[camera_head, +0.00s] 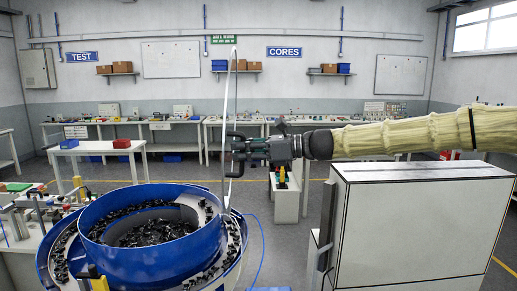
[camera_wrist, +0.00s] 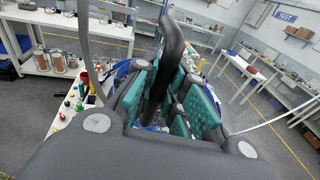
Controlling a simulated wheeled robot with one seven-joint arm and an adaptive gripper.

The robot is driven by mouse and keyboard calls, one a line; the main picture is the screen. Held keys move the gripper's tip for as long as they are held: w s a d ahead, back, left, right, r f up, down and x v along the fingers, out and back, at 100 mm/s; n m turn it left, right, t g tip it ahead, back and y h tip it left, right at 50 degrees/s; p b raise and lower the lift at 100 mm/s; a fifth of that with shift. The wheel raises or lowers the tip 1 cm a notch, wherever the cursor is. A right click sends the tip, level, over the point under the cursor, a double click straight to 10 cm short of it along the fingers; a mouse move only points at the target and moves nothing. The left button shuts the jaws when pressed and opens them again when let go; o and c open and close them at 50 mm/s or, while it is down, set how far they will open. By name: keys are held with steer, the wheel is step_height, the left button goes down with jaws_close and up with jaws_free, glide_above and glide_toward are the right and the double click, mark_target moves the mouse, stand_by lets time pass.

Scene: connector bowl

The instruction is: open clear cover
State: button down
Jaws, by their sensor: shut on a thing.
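The clear cover (camera_head: 225,120) stands raised, nearly upright and almost edge-on, at the right side of the blue connector bowl (camera_head: 140,245). Only its thin pale rim shows clearly. My gripper (camera_head: 236,154) reaches in from the right, level with the cover's lower half and above the bowl's rim. In the wrist view, a black bar-like handle (camera_wrist: 168,55) stands between the green finger pads of my gripper (camera_wrist: 180,108), which is shut on it. The cover's pale rim (camera_wrist: 84,35) curves past on both sides. The bowl's top is open, with many black connectors inside.
A white cabinet (camera_head: 420,225) stands under my arm at the right. A cluttered bench (camera_head: 22,240) is left of the bowl. A white side table (camera_head: 95,150) with a red bin stands behind.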

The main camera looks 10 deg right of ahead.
steer(key=shift+w+a+r+p, duration=0.15)
steer(key=shift+a+r+p, duration=0.35)
steer(key=shift+a+p, duration=0.2)
steer(key=shift+w+a+f+g+h+p, duration=0.1)
steer(key=shift+w+a+g+h+p, duration=0.1)
steer(key=shift+a+g+h+p, duration=0.4)
steer(key=shift+a+t, duration=0.15)
steer(key=shift+t, duration=0.15)
steer(key=c, duration=1.5)
jaws_free()
steer(key=shift+f, duration=0.1)
steer(key=shift+o, duration=0.2)
steer(key=v, duration=1.2)
steer(key=shift+b, duration=0.3)
steer(key=shift+f, duration=0.15)
